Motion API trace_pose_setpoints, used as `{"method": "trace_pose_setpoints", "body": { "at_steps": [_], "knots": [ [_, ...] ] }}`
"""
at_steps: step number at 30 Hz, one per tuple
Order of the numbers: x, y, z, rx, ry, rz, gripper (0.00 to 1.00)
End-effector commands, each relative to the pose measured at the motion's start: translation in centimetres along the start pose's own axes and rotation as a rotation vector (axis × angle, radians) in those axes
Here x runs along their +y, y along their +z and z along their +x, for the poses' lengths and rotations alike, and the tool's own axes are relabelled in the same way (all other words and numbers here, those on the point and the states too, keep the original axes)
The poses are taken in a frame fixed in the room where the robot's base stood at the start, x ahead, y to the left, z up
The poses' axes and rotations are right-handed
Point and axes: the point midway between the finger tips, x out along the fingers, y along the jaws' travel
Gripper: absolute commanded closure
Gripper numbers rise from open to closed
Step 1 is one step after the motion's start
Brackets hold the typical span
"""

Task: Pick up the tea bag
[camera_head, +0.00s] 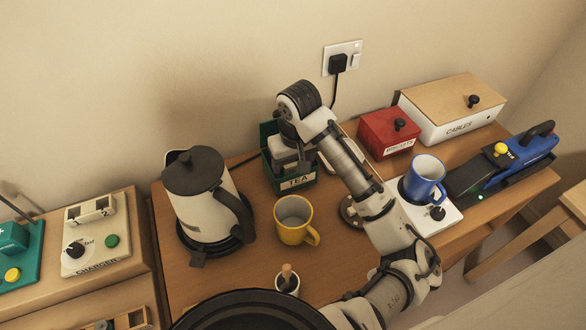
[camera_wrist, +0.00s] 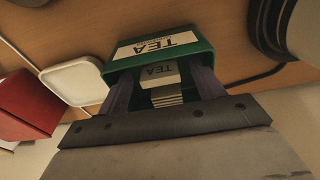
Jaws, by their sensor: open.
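The green box labelled TEA (camera_head: 297,181) stands on the wooden desk near the wall, right of the kettle. In the wrist view, the same green box (camera_wrist: 197,54) has an open top with a stack of pale tea bags inside. The front tea bag (camera_wrist: 158,74) carries a TEA label. My gripper (camera_head: 290,158) points down into the box and hides most of its inside from the head view. In the wrist view, my gripper (camera_wrist: 164,84) is open, with one dark finger on each side of the tea bags. I cannot tell whether the fingers touch them.
A kettle (camera_head: 200,207) stands left of the box, and a yellow mug (camera_head: 293,217) stands in front. A red box (camera_head: 387,134), a white CABLES box (camera_head: 452,112) and a blue mug (camera_head: 425,177) on a white base are to the right. The wall is close behind.

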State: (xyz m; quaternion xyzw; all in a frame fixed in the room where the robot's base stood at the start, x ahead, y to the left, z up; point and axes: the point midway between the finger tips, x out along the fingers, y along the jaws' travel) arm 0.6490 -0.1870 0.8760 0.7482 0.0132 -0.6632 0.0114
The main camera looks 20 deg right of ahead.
Motion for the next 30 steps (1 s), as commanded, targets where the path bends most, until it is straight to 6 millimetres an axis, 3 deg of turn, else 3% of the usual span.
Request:
{"method": "trace_pose_setpoints", "body": {
  "at_steps": [5, 13, 24, 30],
  "knots": [
    [-0.1, 0.0, 1.7, 0.000, -0.002, 0.001, 0.33],
    [0.0, 0.0, 1.9, 0.001, 0.001, 0.001, 0.33],
    [0.0, 0.0, 1.9, 0.000, 0.001, 0.000, 0.80],
    [0.0, 0.0, 1.9, 0.000, 0.001, 0.000, 0.80]
  ]
}}
